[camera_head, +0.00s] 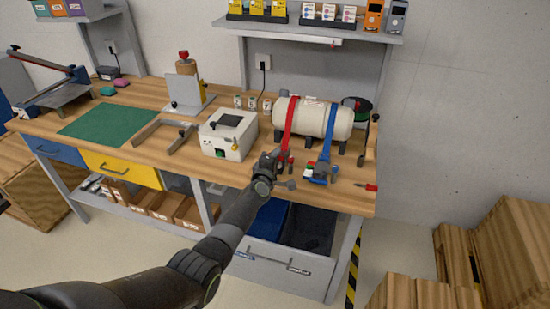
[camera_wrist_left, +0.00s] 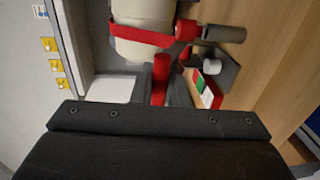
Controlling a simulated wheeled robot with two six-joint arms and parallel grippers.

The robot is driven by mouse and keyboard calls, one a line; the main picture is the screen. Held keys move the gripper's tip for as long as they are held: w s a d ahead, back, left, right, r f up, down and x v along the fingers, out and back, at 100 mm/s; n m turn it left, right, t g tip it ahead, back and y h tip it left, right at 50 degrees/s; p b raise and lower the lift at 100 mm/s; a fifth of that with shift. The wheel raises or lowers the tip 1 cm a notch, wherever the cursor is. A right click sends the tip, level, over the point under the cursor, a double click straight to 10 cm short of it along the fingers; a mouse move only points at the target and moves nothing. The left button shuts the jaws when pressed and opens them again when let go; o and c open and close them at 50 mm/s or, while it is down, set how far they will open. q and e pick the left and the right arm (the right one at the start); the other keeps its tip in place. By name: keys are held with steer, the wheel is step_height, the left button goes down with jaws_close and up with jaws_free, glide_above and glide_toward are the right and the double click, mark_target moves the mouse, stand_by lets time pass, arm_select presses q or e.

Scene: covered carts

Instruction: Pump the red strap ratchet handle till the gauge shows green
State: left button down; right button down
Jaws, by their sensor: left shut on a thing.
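A cream tank (camera_head: 312,117) lies on the workbench with a red strap (camera_head: 290,117) and a blue strap (camera_head: 328,135) over it. My left gripper (camera_head: 270,168) is at the lower end of the red strap, shut on the red handle (camera_wrist_left: 160,76). The handle rises from behind the dark gripper body in the left wrist view; its gripped part is hidden. The red strap (camera_wrist_left: 140,34) crosses above it there. A small gauge plate with white, green and red areas (camera_wrist_left: 206,88) sits right of the handle; its reading is unclear. My right gripper is out of view.
The blue strap's ratchet (camera_head: 321,173) is close on the right. A red-handled tool (camera_head: 366,187) lies near the bench's right end. A white box (camera_head: 228,135) stands left of my gripper. A green mat (camera_head: 108,120) lies further left.

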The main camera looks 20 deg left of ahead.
arm_select(q)
steer(key=w+r, duration=0.1)
steer(key=r, duration=0.1)
steer(key=w+r, duration=0.2)
steer(key=shift+w+r, duration=0.15)
steer(key=shift+r, duration=0.25)
steer(key=shift+w+d+r+b, duration=0.1)
steer(key=shift+w+r+b, duration=0.25)
steer(key=shift+w, duration=0.6)
steer(key=c, duration=1.5)
jaws_free()
steer(key=shift+f, duration=0.1)
steer(key=shift+c, duration=0.2)
